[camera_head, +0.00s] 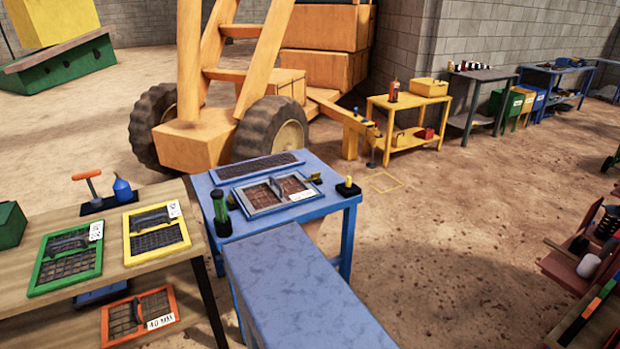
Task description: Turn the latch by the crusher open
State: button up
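The crusher seems to be the large orange-yellow wheeled machine (205,135) at the back centre, with a ladder-like frame and dark tyres. No part can be made out clearly as its latch. A yellow arm (340,115) with small dark fittings at its end sticks out from the machine's right side. A small black block with a yellow upright knob (347,187) sits on the right corner of the blue table (335,206); I cannot tell whether it is a latch. My gripper is not in view.
The blue table also holds framed screens (258,167) and a green cylinder (221,212). A wooden table (130,275) at left carries green and yellow framed screens. A yellow bench (410,100) stands behind. A rack (585,265) is at right. Open dirt floor (470,220) lies between.

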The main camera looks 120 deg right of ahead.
aim_at(315, 176)
jog(key=k, duration=1.85)
jog(key=z, duration=2.85)
